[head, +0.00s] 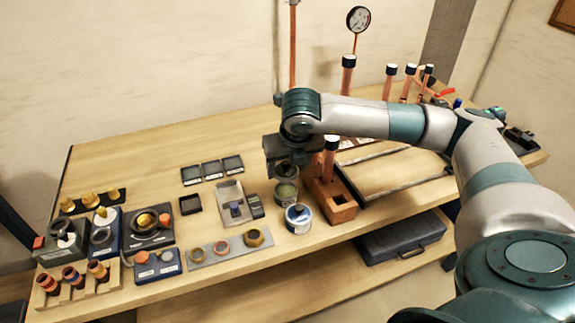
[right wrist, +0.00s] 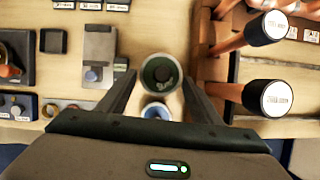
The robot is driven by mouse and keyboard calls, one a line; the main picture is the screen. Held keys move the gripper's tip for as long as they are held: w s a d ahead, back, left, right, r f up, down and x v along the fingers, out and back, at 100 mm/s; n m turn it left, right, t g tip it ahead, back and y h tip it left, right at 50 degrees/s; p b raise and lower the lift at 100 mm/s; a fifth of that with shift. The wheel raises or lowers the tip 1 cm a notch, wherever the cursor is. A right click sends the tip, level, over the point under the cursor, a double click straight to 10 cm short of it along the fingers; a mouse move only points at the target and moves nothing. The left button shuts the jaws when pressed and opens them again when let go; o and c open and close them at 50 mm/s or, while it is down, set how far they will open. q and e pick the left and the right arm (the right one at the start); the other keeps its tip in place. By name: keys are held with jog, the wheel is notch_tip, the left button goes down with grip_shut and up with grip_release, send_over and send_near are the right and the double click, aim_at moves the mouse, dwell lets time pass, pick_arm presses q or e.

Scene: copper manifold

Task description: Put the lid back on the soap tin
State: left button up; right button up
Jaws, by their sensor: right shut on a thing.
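My right gripper (head: 286,168) is shut on a round lid (right wrist: 161,73). My left gripper is not in view.
A wooden block (head: 338,212) with copper pipes is just to the right. A grey plate (head: 231,199) with a blue knob lies to the left. Several fittings and trays fill the bench's left side.

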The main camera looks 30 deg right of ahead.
aim_at(288, 175)
jog(key=shift+f, duration=1.65)
jog(key=shift+f+b, duration=0.5)
jog(key=shift+b, duration=0.3)
jog(key=shift+f+b, duration=0.7)
jog(key=shift+b, duration=0.15)
jog(key=shift+b, duration=0.45)
jog(key=shift+b, duration=0.65)
jog(key=shift+c, duration=0.2)
